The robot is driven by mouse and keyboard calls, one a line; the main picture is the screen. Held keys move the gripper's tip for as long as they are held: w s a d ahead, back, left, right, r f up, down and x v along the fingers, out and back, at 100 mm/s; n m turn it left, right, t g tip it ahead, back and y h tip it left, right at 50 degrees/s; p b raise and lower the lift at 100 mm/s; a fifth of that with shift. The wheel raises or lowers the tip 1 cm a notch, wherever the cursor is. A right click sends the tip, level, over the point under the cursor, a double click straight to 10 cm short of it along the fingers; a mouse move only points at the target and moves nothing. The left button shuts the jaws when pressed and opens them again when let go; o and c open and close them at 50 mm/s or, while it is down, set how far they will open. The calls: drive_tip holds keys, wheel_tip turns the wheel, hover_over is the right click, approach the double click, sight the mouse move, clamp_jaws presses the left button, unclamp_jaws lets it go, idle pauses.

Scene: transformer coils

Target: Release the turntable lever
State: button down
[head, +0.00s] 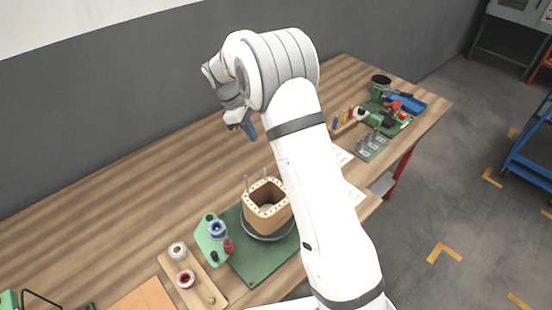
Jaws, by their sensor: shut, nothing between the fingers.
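My gripper (247,126) is in the air above the back of the bench, up and to the left of the turntable. Its fingers look shut and hold nothing. The turntable (268,236) is a dark round disc on a green base plate (253,272). A tan, square, hollow coil former (268,211) stands upright on it, with thin metal rods rising beside it. My arm hides the right side of the turntable.
A green stand with a blue spool (218,230) is left of the turntable. A wooden board (206,288) holds a white and a red spool. At the right end are a grey block with pegs (371,146), a blue tray (408,104) and a dark cup (381,83). The back middle is clear.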

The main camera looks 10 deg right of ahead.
drive_tip(key=shift+f, duration=0.15)
drive_tip(key=p+x, duration=0.2)
drive_tip(key=x, duration=0.7)
drive_tip(key=shift+d+f, duration=0.15)
drive_tip(key=shift+f, duration=0.2)
drive_tip(key=d, duration=0.1)
drive_tip(key=s+d+p, duration=0.1)
drive_tip(key=d, duration=0.1)
drive_tip(key=shift+s, duration=0.2)
drive_tip(key=shift+d+f+p, duration=0.1)
drive_tip(key=shift+d+p, duration=0.2)
drive_tip(key=shift+d+m+b, duration=0.45)
drive_tip(key=shift+m, duration=0.25)
drive_tip(key=shift+s+d+f+m+g+y+b, duration=0.1)
drive_tip(key=shift+d+m+g+y+b, duration=0.4)
drive_tip(key=shift+m, duration=0.6)
drive_tip(key=shift+s+d+m+g+y+b, duration=0.25)
drive_tip(key=shift+d+m+b, duration=0.2)
drive_tip(key=shift+m, duration=0.5)
drive_tip(key=shift+s+d+m+g+y+b, duration=0.15)
drive_tip(key=shift+d+m+g+b, duration=0.2)
drive_tip(key=shift+m, duration=0.6)
drive_tip(key=shift+d, duration=0.1)
